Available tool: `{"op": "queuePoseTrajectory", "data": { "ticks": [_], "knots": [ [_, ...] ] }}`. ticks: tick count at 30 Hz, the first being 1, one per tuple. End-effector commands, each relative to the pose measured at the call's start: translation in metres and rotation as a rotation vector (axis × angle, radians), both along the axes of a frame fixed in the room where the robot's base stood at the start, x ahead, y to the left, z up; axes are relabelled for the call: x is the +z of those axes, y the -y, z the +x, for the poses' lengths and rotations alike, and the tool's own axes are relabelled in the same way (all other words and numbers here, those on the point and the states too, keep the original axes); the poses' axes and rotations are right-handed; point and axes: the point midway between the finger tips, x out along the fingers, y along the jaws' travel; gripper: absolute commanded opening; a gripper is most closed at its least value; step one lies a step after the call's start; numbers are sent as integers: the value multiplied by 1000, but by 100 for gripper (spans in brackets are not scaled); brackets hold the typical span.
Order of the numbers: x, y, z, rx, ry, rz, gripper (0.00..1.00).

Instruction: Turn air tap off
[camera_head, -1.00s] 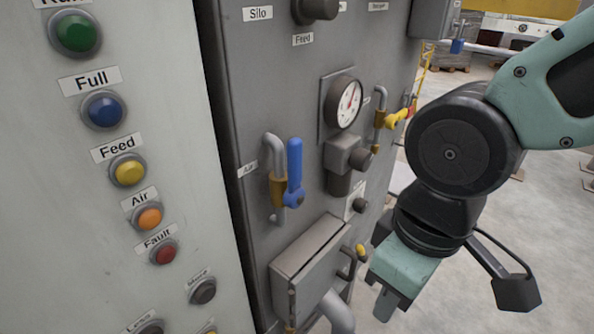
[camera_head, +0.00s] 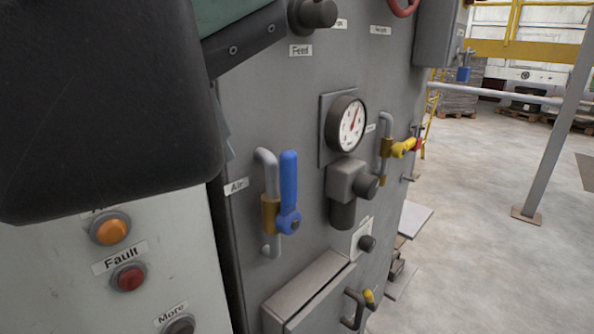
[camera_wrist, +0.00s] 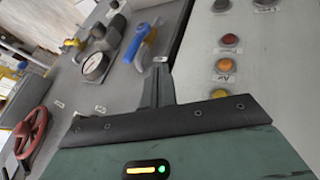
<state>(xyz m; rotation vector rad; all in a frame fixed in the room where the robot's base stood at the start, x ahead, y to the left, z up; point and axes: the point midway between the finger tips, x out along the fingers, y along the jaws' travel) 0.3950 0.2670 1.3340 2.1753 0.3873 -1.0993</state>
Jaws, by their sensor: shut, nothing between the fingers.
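The air tap has a blue lever (camera_head: 289,190) on a brass body (camera_head: 269,214) set in a grey vertical pipe, beside the "Air" label (camera_head: 236,187). The lever points up, in line with the pipe. In the wrist view the blue lever (camera_wrist: 137,42) is just beyond and left of my fingertips. My gripper (camera_wrist: 158,72) is shut and empty, with its tips near the "Air" label and apart from the lever. In the head view my arm fills the upper left and hides most of my gripper.
A pressure gauge (camera_head: 351,124) and regulator (camera_head: 349,182) stand right of the tap. A yellow-handled tap (camera_head: 402,147) is farther right. A grey box (camera_head: 308,291) juts out below. An orange button (camera_head: 110,230) and red "Fault" button (camera_head: 128,278) are at left. The floor at right is open.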

Motion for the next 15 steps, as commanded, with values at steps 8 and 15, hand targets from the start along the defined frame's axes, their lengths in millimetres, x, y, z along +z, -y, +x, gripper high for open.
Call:
{"op": "queuePoseTrajectory", "data": {
  "ticks": [8,15],
  "knots": [
    [-45,3,35,-1,-4,-7,0],
    [-59,18,63,-3,-2,-2,0]
  ]
}}
